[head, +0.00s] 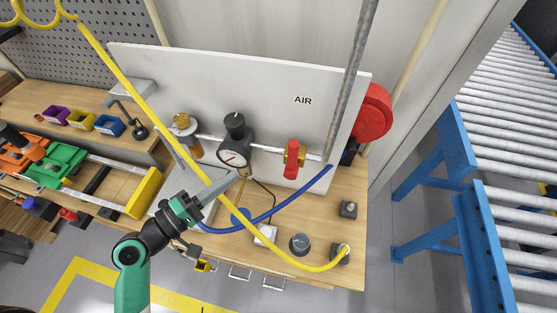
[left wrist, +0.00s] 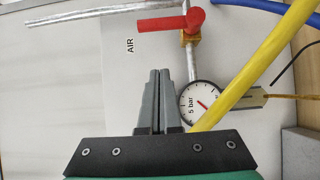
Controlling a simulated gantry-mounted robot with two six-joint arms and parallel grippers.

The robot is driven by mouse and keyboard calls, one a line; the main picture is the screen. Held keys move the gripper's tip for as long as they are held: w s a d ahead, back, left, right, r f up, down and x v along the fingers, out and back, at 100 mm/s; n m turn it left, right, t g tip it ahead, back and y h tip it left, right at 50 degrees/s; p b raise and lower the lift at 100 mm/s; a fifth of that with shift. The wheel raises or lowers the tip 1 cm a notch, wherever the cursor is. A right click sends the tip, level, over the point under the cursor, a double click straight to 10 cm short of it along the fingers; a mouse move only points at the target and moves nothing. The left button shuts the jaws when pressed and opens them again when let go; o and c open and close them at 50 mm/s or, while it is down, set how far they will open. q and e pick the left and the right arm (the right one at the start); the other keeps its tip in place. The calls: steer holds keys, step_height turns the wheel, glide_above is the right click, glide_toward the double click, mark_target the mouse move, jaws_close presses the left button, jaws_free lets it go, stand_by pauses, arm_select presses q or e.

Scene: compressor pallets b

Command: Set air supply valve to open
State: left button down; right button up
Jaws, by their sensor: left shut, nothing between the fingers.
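The air supply valve has a brass body with a red lever handle (head: 292,158), on a grey pipe across the white board marked AIR. The handle hangs down, crosswise to the pipe. In the left wrist view, the red handle (left wrist: 168,24) is at the top, beyond my fingertips, and also lies across its pipe. My left gripper (head: 235,179) is shut and empty, left of and below the valve, apart from it. Its fingers (left wrist: 159,73) show close together beside the pressure gauge (left wrist: 202,104). My right gripper is not in view.
A yellow hose (head: 150,112) passes diagonally close to my left gripper. A blue hose (head: 285,207) curves below the valve. The gauge (head: 233,155) and a regulator sit left of the valve; a red reel (head: 374,112) is right of it. A grey conduit (head: 353,75) rises near the valve.

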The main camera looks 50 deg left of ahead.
mark_target(293, 158)
arm_select(q)
steer(key=w+d+p, duration=0.1)
steer(key=w+d, duration=0.2)
steer(key=w, duration=0.9)
steer(key=shift+w+p, duration=0.25)
steer(key=shift+p, duration=0.1)
steer(key=shift+w+d+r+m+p, duration=0.1)
steer(key=shift+d+r+m+p, duration=0.15)
steer(key=shift+p, duration=0.55)
